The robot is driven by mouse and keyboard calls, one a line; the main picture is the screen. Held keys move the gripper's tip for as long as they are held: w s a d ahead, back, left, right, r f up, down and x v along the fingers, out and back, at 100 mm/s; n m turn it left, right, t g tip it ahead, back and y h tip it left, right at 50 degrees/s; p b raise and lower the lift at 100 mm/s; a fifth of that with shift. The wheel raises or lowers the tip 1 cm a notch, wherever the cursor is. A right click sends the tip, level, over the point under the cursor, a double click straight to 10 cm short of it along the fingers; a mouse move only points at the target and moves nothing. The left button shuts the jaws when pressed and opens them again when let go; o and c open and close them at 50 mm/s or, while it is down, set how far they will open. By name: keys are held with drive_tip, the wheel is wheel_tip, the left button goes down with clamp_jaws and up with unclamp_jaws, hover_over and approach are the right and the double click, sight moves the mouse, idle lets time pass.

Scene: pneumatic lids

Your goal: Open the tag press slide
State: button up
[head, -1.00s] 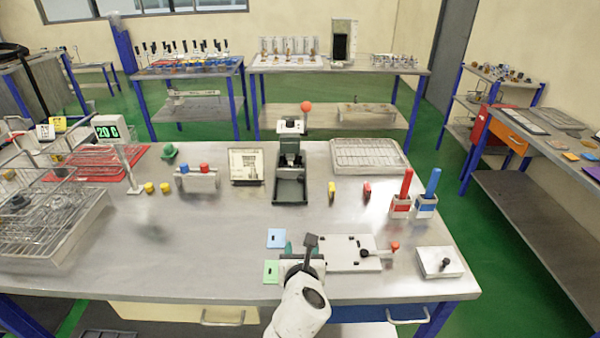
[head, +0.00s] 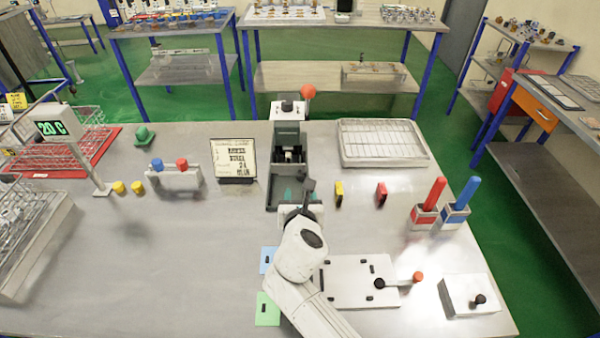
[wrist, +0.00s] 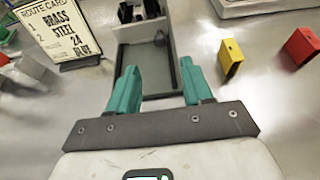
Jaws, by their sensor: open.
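The tag press (head: 288,141) is a dark grey-green machine at the middle of the bench. It has a light top, a red ball on a lever (head: 308,91), and an open-topped tray-like part at its front, which I take for the slide (head: 273,190). In the wrist view, the slide (wrist: 152,75) lies ahead of my gripper. My gripper (wrist: 155,85) has teal fingers, spread apart and empty, at the near end of the slide. I cannot tell whether the fingers touch it. In the head view, my wrist hides the slide's near end.
A route card (head: 236,160) stands left of the press. A yellow block (head: 339,193) and a red block (head: 381,193) stand to its right. A white plate with a red-knobbed lever (head: 418,277) lies nearer on the right. Bench space left of the press front is clear.

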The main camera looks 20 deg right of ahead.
sight(300, 177)
drive_tip(key=b+x, duration=0.1)
drive_tip(key=x, duration=0.9)
drive_tip(key=shift+w, duration=0.1)
drive_tip(key=shift+c, duration=0.5)
clamp_jaws()
